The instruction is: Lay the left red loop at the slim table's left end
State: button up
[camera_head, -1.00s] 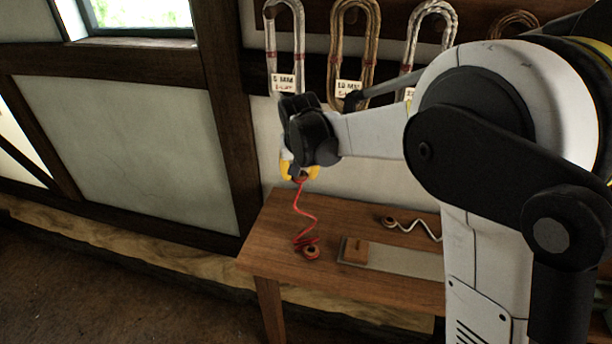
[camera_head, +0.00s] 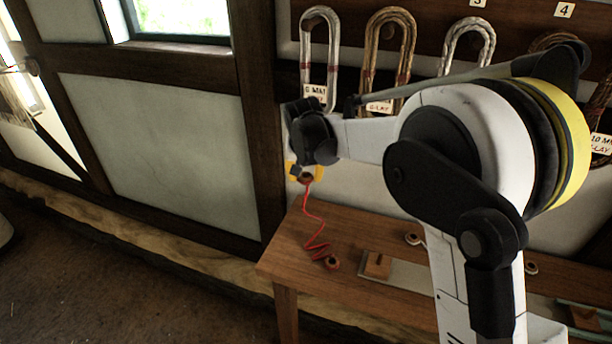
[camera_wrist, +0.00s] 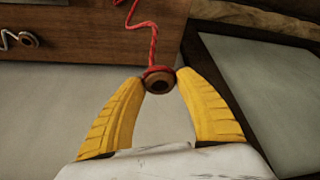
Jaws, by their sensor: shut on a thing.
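My gripper (camera_head: 305,174) is shut on one end of the red cord, a red-edged wooden eye (camera_wrist: 159,80). In the wrist view the yellow fingers (camera_wrist: 160,92) pinch this eye from both sides. The red cord (camera_head: 314,222) hangs down in a slack, kinked line to the slim wooden table (camera_head: 290,250). Its other end, a second red-edged eye (camera_head: 332,262), lies on the tabletop near the left end. The held eye is above the table, near its left end in the head view.
A grey plate (camera_head: 405,275) with a wooden block (camera_head: 377,265) lies right of the red cord. A white cord's eye (camera_head: 413,239) is behind it. Rope coils (camera_head: 320,50) hang on the wall. The table's front left corner is clear.

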jog(key=b, duration=1.2)
send_near(305, 228)
jog(key=shift+w+x, duration=0.15)
jog(key=shift+x, duration=1.1)
jog(key=shift+w+x, duration=0.15)
jog(key=shift+x, duration=1.15)
jog(key=shift+f, duration=1.1)
jog(key=o, duration=0.9)
jog(key=v, duration=1.2)
